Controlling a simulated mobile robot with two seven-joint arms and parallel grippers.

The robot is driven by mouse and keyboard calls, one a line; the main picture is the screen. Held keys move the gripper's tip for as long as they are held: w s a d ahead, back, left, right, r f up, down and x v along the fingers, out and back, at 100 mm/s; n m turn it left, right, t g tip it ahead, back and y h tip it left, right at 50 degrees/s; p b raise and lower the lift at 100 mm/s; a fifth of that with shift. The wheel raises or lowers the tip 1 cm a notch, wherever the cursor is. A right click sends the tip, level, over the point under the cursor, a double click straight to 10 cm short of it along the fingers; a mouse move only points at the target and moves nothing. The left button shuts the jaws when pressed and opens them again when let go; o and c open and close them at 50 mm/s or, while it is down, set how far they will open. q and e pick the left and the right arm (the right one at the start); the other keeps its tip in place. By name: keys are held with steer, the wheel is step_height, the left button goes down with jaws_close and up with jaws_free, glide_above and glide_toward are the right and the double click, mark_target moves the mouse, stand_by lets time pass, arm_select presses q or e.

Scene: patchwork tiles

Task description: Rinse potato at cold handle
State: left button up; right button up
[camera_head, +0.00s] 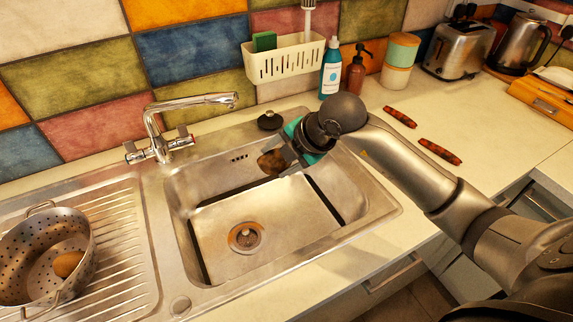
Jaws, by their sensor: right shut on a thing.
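My right gripper (287,160) reaches in from the right over the back right of the sink basin (230,208). It is shut on a brown potato (270,162), partly hidden by the gripper. The chrome tap (155,128) stands behind the sink at the left, its spout pointing right. It has a left handle (133,153) and a right handle (184,139); the right one seems to carry a small red mark. No water shows below the spout. A second potato (69,263) lies in the metal colander (40,245). My left gripper is out of view.
The colander stands on the ribbed drainboard (120,245). Behind the sink are a white caddy (285,62), a blue bottle (331,70) and a brown pump bottle (355,72). Two red-patterned items (440,151) lie on the right counter. The basin around the drain (245,237) is empty.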

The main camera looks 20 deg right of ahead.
steer(key=w+a+f+b, duration=0.2)
steer(key=w+b, duration=0.1)
steer(key=w, duration=0.6)
steer(key=shift+w+a+b, duration=0.3)
steer(key=shift+a+b, duration=0.05)
steer(key=shift+b, duration=0.05)
stand_by(0.4)
